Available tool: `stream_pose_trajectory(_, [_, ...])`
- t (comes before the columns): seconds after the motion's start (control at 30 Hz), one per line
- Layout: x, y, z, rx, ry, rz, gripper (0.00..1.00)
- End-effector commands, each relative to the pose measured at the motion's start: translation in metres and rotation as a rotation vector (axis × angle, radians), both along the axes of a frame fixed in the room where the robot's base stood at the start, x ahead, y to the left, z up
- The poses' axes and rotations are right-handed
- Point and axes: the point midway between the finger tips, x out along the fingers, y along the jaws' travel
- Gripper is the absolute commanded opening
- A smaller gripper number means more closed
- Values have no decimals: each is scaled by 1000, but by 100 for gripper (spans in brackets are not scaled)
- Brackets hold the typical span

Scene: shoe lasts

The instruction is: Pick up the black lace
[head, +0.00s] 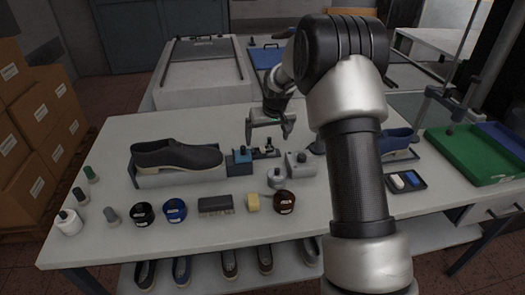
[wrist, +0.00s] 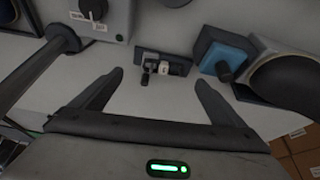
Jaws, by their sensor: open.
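What looks like the black lace (wrist: 148,68) is a small dark bundle on a small dark tray in the wrist view, beside a white one (wrist: 164,69). The tray also shows in the head view (head: 265,155), mid-table, where its contents are too small to tell apart surely. My gripper (head: 268,138) is open and empty above the table near this tray. In the wrist view its two fingertips (wrist: 158,80) are spread apart, with the dark bundle between and just beyond them. The gripper is not touching it.
A blue-topped block (head: 240,157) and a black shoe (head: 177,155) on a grey stand lie left of the tray. A grey box with a knob (head: 300,163) is close at its right. Jars, a brush (head: 215,204) and a yellow block line the front.

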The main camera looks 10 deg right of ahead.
Motion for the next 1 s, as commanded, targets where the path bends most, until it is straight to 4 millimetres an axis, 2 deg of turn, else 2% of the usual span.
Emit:
stream_pose_trajectory(0.27, [8,3,-20,0,0,0,94])
stream_pose_trajectory(0.5, [21,9,-53,-1,1,0,94])
stream_pose_trajectory(0.63, [25,10,-60,-1,0,0,94])
stream_pose_trajectory(0.83, [25,10,-61,-1,-1,0,94])
stream_pose_trajectory(0.87, [25,10,-61,-1,-1,0,92])
stream_pose_trajectory(1.0, [25,10,-60,-1,0,0,68])
